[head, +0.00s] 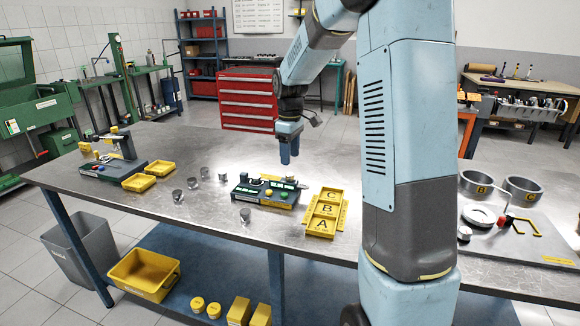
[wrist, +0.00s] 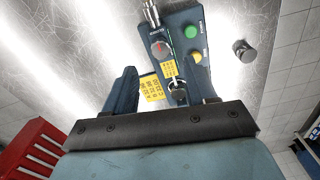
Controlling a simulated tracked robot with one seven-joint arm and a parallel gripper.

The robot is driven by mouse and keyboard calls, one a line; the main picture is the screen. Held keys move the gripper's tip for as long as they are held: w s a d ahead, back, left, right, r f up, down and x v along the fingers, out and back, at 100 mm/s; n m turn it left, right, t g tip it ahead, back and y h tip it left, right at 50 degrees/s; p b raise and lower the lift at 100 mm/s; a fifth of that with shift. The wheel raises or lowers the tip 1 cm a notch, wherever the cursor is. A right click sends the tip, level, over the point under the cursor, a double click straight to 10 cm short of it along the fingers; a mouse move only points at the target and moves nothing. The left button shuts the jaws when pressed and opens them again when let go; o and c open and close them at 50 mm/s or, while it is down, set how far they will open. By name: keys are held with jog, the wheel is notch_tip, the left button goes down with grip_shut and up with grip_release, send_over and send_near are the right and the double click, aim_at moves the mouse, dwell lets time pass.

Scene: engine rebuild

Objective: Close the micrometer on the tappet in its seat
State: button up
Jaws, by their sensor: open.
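The blue-grey gauge unit (head: 266,190) with green displays lies on the steel bench; I take it to be the micrometer unit. In the wrist view its body (wrist: 184,42) shows a green button, a yellow button and a red-marked dial. A metal barrel (wrist: 152,12) sticks out at its far end. A dark round part with a bright rim (wrist: 178,86) sits at its near end; I cannot tell whether this is the seat or a tappet. My gripper (head: 288,160) is open and empty above and behind the unit, with its fingers (wrist: 162,88) pointing towards it, apart from it.
A loose metal cylinder (head: 245,215) stands in front of the unit; several others stand to its left. Yellow A, B, C trays (head: 322,225) sit to the right. Two yellow trays (head: 139,182) and another instrument (head: 112,168) are at the left.

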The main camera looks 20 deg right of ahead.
aim_at(290, 174)
notch_tip(290, 174, up, 7)
dwell(0.3)
jog(key=shift+r, duration=0.1)
jog(key=s+a+r+m+t, duration=0.15)
jog(key=s+r, duration=0.25)
jog(key=s, duration=0.4)
jog(key=s+a+r+m+t, duration=0.1)
jog(key=s+r+m, duration=0.2)
jog(key=s, duration=0.5)
jog(key=s+f+m+t, duration=0.2)
jog(key=s+m+t, duration=0.1)
jog(key=s, duration=1.3)
jog(key=shift+s+a+m, duration=0.2)
jog(key=shift+s+m, duration=0.05)
jog(key=shift+m, duration=0.6)
dwell(1.4)
